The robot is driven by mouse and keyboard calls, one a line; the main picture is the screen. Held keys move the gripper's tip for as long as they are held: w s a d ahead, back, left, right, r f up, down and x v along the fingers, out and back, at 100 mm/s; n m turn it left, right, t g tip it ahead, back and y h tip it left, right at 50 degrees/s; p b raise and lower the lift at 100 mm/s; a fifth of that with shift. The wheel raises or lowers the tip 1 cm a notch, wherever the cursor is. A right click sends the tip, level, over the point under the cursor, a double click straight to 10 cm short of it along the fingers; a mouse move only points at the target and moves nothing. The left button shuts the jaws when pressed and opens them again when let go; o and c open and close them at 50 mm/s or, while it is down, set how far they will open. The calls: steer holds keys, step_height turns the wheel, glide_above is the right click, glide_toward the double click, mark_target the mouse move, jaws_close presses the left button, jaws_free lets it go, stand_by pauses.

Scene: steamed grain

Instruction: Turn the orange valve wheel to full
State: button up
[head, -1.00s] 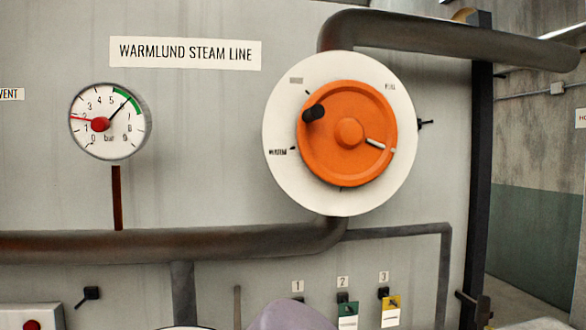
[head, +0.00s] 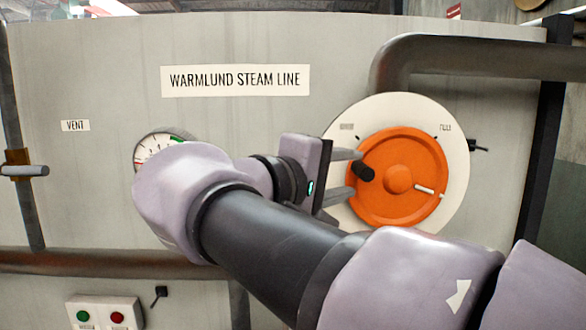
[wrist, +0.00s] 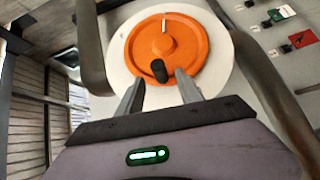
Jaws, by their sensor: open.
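The orange valve wheel (head: 392,210) sits on a round white dial plate (head: 455,130) at the right of the panel. Its black knob (head: 363,172) is on the wheel's left side. A white pointer mark (head: 425,189) lies opposite, pointing right and slightly down. The FULL label (head: 444,127) is at the plate's upper right. My gripper (head: 354,173) is open, coming from the left, its fingertips above and below the knob. In the wrist view the knob (wrist: 159,71) sits between the fingertips of my gripper (wrist: 160,78), with gaps visible. My gripper hides the plate's left part.
A thick pipe (head: 480,55) runs to the right above the wheel. The pressure gauge (head: 150,148) is mostly hidden behind my arm. A box with green and red buttons (head: 103,312) is at lower left. Tags and hooks (wrist: 281,14) show beside the plate in the wrist view.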

mark_target(358, 171)
steer(key=x, duration=0.5)
steer(key=shift+w+d+p, duration=0.3)
steer(key=shift+c, duration=0.4)
jaws_close()
stand_by(0.6)
